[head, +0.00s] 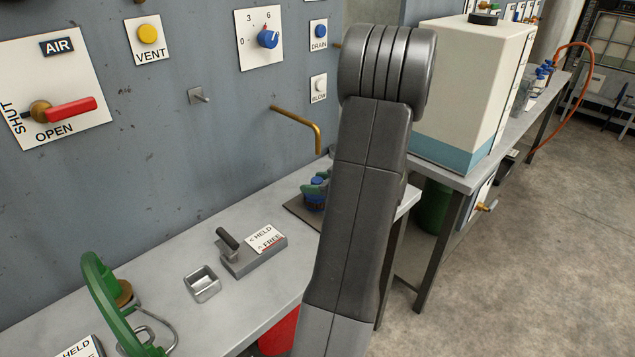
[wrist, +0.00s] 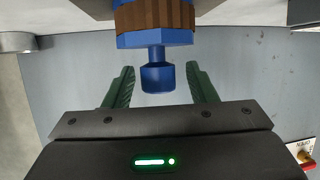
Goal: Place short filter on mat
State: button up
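The filter (head: 314,204) stands on the dark mat (head: 297,211) on the bench, below the brass spout. It has a brown ribbed body, a blue flange and a blue knob on a thin neck. The wrist view shows the filter (wrist: 157,42) from close up, its far end cut off by the frame edge. My gripper (wrist: 160,85) is open, its green fingers on either side of the knob with a visible gap at each side. In the head view my gripper (head: 316,184) is at the filter's top, partly hidden by my arm.
A brass spout (head: 300,125) sticks out from the wall above the mat. A HELD/FREE lever block (head: 251,250), a small metal tray (head: 202,284) and a green handle (head: 105,300) stand along the bench. A white tank (head: 470,90) stands beyond my arm.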

jog(key=shift+s+d+r, duration=0.1)
jog(key=shift+d+r, duration=0.1)
jog(key=shift+r, duration=0.1)
jog(key=p+v, duration=0.1)
jog(key=v, duration=1)
jog(key=shift+d+p, duration=0.25)
jog(key=shift+p, duration=0.1)
